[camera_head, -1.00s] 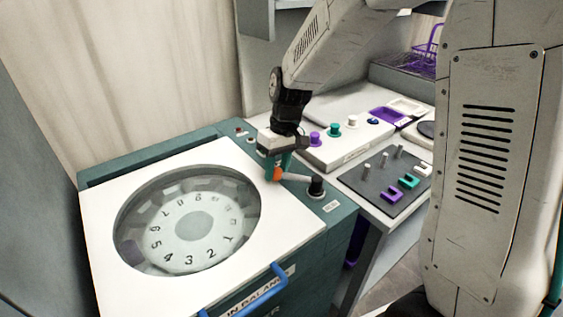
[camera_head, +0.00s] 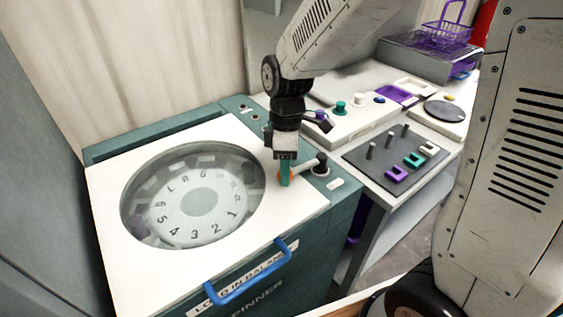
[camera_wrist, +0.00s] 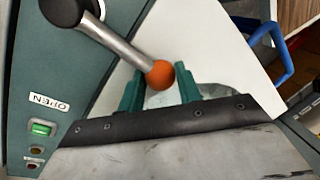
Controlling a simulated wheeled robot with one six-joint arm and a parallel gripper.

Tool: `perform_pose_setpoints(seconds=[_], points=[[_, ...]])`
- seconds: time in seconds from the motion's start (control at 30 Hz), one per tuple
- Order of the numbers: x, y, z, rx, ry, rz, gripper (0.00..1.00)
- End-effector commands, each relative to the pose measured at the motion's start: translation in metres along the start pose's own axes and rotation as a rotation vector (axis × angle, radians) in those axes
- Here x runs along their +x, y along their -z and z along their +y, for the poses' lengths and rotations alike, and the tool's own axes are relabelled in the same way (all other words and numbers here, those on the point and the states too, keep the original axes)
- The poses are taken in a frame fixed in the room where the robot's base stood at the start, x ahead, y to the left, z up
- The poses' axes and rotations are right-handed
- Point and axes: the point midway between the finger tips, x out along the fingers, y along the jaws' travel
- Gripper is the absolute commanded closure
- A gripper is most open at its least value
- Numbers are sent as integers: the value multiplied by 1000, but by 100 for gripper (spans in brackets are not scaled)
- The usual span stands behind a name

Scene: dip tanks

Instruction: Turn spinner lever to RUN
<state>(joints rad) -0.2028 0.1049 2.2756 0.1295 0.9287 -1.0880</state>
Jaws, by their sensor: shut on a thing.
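The spinner (camera_head: 270,295) is a teal cabinet with a white lid and a round window showing a numbered dial (camera_head: 197,205). Its lever is a metal rod with an orange ball knob (camera_wrist: 160,74) and a black pivot (camera_head: 320,165) on the right of the top panel. My gripper (camera_head: 285,178) points down at the knob end of the lever. In the wrist view its teal fingers (camera_wrist: 160,92) stand on either side of the orange knob, shut on it. No RUN label is readable.
A blue handle (camera_head: 250,272) is on the lid front. An OPEN label and green button (camera_wrist: 41,129) are on the panel. At right, a dark board (camera_head: 400,158) holds pegs and coloured pieces. A purple basket (camera_head: 445,35) stands behind.

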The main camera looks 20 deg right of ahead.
Motion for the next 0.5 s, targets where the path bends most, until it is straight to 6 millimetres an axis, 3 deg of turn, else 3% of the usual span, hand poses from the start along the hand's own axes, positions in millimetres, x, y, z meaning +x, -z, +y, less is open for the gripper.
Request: perform_pose_setpoints(seconds=[0.5], points=[[1,-7,-9,-106,0,-21,100]])
